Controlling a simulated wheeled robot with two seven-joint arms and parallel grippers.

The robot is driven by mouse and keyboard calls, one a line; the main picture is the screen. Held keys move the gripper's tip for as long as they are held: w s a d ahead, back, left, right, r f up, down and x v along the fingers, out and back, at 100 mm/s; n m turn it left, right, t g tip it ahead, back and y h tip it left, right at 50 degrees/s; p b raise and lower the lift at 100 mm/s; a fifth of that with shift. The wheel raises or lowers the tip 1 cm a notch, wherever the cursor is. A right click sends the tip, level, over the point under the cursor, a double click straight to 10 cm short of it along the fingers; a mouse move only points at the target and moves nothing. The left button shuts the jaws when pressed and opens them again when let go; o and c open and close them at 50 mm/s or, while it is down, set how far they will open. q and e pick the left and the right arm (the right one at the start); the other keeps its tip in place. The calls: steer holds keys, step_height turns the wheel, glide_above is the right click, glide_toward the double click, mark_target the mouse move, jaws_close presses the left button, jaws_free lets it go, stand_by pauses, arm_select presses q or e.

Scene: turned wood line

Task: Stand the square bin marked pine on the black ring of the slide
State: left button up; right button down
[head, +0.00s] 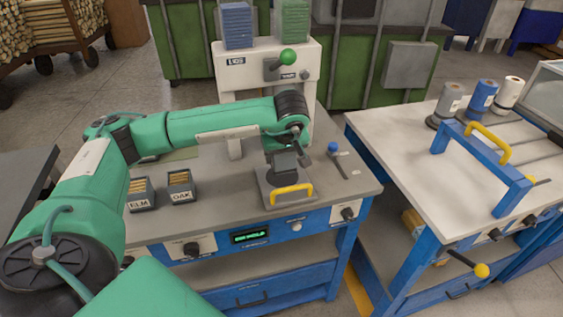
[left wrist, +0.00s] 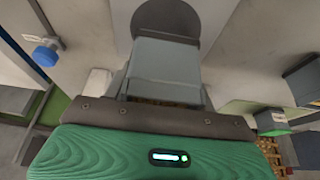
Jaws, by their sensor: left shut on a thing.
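My left gripper (head: 285,153) is above the slide, shut on a small grey bin (left wrist: 165,72). In the left wrist view the bin shows just beyond the gripper's brown edge, with a little wood-coloured filling near it. I cannot read its mark. The black ring (left wrist: 165,18) shows as a dark disc beyond the bin. The slide (head: 265,190) is a grey plate with a yellow handle at the bench's front edge. The bin is over the ring area; I cannot tell whether it touches. My right gripper is not in view.
Bins marked ELM (head: 140,204) and OAK (head: 181,196) stand on the bench to the left. A white machine (head: 265,72) with a green knob stands behind. A blue knob (head: 333,147) is right of the slide. Another bench (head: 410,165) stands farther right.

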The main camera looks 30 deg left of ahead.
mark_target(281, 163)
arm_select(q)
step_height(281, 163, down, 3)
steer(key=shift+p, duration=0.45)
steer(key=shift+f, duration=0.25)
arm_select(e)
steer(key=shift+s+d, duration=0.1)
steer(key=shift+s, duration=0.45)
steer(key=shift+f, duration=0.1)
arm_select(q)
steer(key=o, duration=0.7)
steer(key=shift+f, duration=0.1)
steer(key=shift+c, duration=0.2)
steer(key=o, duration=0.4)
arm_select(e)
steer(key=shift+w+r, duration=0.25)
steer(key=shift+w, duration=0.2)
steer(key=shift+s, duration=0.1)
